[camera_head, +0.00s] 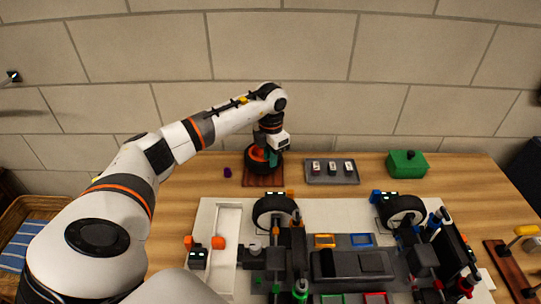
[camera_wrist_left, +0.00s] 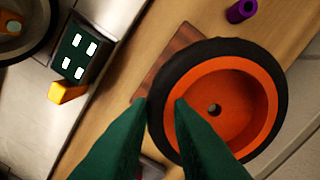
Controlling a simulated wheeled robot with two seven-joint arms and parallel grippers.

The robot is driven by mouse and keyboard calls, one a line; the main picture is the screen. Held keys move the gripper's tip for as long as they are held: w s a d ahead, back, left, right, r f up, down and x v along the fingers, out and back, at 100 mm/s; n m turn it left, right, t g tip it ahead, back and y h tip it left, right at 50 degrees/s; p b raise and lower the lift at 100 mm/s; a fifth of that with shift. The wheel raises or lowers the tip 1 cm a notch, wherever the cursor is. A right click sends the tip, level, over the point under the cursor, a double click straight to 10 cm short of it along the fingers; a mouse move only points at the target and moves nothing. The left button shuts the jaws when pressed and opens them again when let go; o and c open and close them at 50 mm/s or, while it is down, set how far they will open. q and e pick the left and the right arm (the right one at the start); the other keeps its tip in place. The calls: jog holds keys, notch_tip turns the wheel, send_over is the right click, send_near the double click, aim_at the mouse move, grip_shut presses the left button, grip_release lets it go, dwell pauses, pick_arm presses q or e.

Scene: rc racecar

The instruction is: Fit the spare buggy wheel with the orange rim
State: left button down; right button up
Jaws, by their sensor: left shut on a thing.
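The spare wheel (camera_head: 252,162) has a black tyre and a deep orange rim with a centre hole. It is at the dark wooden board (camera_head: 263,181) at the back of the table. In the left wrist view the wheel (camera_wrist_left: 250,110) fills the right half. My left gripper (camera_head: 271,158) is shut on its tyre wall; its green fingers (camera_wrist_left: 164,103) show one at the outer edge and one inside the rim. The buggy chassis (camera_head: 352,264) lies in front, with black-tyred wheels (camera_head: 274,211) and (camera_head: 402,209) on its far side. My right gripper is out of view.
A grey tray (camera_head: 332,178) with several small parts and a green box (camera_head: 407,165) stand right of the wheel. A small purple piece (camera_head: 227,172) lies to its left. A yellow-handled tool (camera_head: 526,231) is at the far right. Bare wood separates the wheel from the white chassis tray (camera_head: 205,217).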

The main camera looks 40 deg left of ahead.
pick_arm(q)
jog(key=shift+f+b, duration=0.6)
jog(key=shift+f, duration=0.4)
jog(key=c, duration=1.2)
grip_release()
jog(key=shift+c, duration=0.2)
jog(key=shift+r, duration=0.1)
notch_tip(320, 180, up, 12)
jog(key=shift+s+d+f, duration=0.1)
jog(key=shift+f, duration=0.1)
